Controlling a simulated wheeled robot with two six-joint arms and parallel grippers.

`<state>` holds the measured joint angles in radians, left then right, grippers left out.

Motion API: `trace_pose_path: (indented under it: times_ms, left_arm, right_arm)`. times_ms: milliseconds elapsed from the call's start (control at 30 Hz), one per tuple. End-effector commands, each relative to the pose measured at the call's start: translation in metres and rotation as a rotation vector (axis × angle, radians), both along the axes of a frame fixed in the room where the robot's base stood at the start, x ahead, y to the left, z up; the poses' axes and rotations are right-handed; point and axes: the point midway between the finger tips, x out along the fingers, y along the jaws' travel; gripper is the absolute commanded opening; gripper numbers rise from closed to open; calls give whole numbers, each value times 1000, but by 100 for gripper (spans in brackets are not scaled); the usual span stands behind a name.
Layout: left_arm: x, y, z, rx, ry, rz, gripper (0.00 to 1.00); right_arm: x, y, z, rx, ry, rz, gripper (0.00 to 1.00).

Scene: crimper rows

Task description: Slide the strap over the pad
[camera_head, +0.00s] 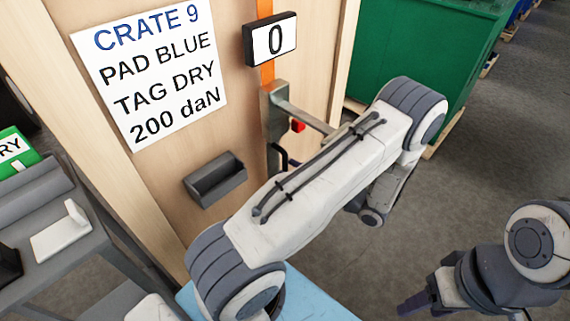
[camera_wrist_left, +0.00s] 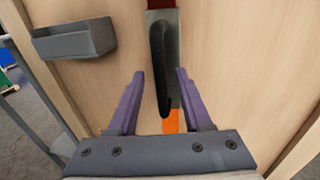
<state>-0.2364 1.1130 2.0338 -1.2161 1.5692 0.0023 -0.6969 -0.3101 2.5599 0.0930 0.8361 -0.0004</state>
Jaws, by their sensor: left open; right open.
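An orange strap (camera_head: 266,72) runs down the face of the wooden crate (camera_head: 170,165). It passes a grey metal tensioner (camera_head: 274,110) and also shows low in the left wrist view (camera_wrist_left: 171,121). My left gripper (camera_wrist_left: 158,75) is open, its purple fingers on either side of a black handle (camera_wrist_left: 160,70) and apart from it. In the head view my left arm hides this gripper. My right gripper (camera_head: 418,303) is at the lower right, away from the crate. I cannot make out a pad on the crate.
A sign (camera_head: 150,75) reads crate 9, pad blue, tag dry, 200 daN. A display (camera_head: 270,39) reads 0. A small grey holder (camera_head: 214,180) is fixed to the crate. A grey bench (camera_head: 80,265) with a green card (camera_head: 14,150) stands left. A green crate (camera_head: 435,50) stands behind.

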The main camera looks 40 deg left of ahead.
Motion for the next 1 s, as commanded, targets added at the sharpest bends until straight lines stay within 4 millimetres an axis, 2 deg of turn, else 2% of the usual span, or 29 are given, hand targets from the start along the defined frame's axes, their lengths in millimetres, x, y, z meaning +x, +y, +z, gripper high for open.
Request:
trace_pose_path:
  times_ms: [100, 200, 533, 567, 600, 667, 700, 1000]
  left_arm:
    - [-2, 16, 1, 0, 1, 2, 50]
    - [-3, 24, 1, 0, 0, 1, 50]
    - [-3, 27, 0, 0, -1, -1, 50]
    - [-3, 27, 0, 0, -1, -1, 42]
    - [-3, 27, 0, 0, -1, -1, 27]
    - [-3, 27, 0, 0, -1, 0, 4]
    - [-3, 27, 0, 0, -1, 0, 0]
    - [-3, 27, 0, -1, -1, 0, 0]
  right_arm:
    - [0, 0, 5, 0, 0, 0, 53]
    - [0, 0, 6, 0, 0, 0, 53]
    - [0, 0, 6, 0, 0, 0, 53]
    - [0, 0, 6, 0, 0, 0, 53]
    - [0, 0, 6, 0, 0, 0, 53]
    - [0, 0, 6, 0, 0, 0, 53]
    - [0, 0, 6, 0, 0, 0, 53]
    - [0, 0, 6, 0, 0, 0, 53]
